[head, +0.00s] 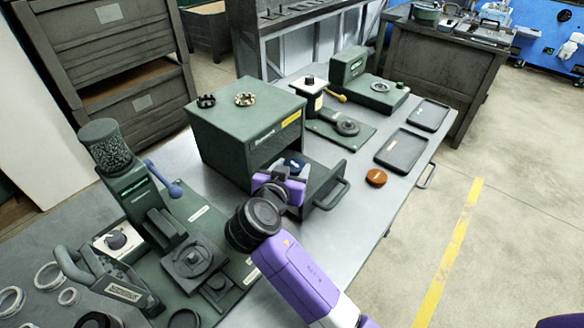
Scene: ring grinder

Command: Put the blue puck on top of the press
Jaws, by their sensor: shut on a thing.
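The blue puck (294,163) shows as a small dark blue round thing at the open drawer of the green cabinet. My gripper (291,174) is shut on it, low over the drawer; the fingers are mostly hidden by the purple wrist. I cannot tell whether the puck touches the drawer floor. I cannot tell for sure which machine is the press. One candidate is the small green-based machine with a yellow lever (336,97) behind the cabinet. Another is the green machine with a blue-knobbed lever (175,190) at left.
An orange-brown puck (376,177) lies on the table. Two dark trays (401,151) lie at right. Metal rings (47,276) lie at lower left.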

